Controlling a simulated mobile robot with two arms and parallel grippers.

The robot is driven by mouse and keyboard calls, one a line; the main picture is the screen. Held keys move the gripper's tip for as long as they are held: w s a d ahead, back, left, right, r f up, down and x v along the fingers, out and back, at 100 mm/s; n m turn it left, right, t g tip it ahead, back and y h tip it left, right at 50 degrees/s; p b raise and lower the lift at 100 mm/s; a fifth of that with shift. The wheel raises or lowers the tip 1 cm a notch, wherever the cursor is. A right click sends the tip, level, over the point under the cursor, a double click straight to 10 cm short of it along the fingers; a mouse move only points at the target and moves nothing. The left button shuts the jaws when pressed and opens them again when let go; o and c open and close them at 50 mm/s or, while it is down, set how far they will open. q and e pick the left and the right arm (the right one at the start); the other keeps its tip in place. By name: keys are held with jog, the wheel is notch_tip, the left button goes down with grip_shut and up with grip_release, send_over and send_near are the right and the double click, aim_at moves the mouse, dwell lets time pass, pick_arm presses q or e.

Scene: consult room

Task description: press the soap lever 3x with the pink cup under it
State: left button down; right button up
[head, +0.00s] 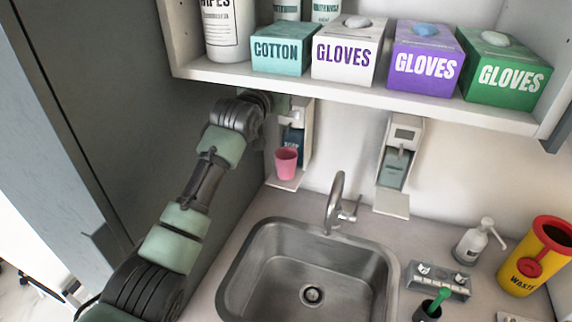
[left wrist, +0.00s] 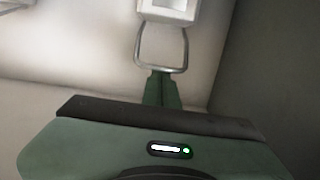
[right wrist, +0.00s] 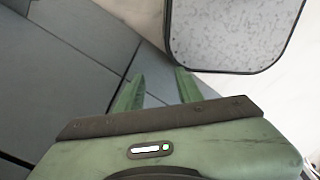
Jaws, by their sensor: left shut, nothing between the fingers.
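The pink cup (head: 286,163) stands upright on the drip tray of the left wall dispenser (head: 306,120), below its body. My left arm reaches up to this dispenser and partly hides it. In the left wrist view, my left gripper (left wrist: 163,76) is shut and empty, its fingertips at the lower bar of the metal lever loop (left wrist: 184,50). They overlap the bar in the picture; I cannot tell whether they press on it. My right gripper (right wrist: 157,85) is open and empty, seen only in the right wrist view, away from the dispensers.
A second wall dispenser (head: 399,155) hangs to the right. A shelf (head: 370,98) with glove boxes is just above. The sink (head: 254,274) and its tap (head: 336,205) are below. A pump bottle (head: 474,246) and yellow waste bin (head: 534,262) stand at right.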

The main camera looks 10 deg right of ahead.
pick_arm(q)
jog(key=f+v, duration=0.1)
jog(key=v, duration=0.8)
jog(key=shift+s+a, duration=0.25)
jog(key=shift+s, duration=0.15)
jog(key=shift+f, duration=0.1)
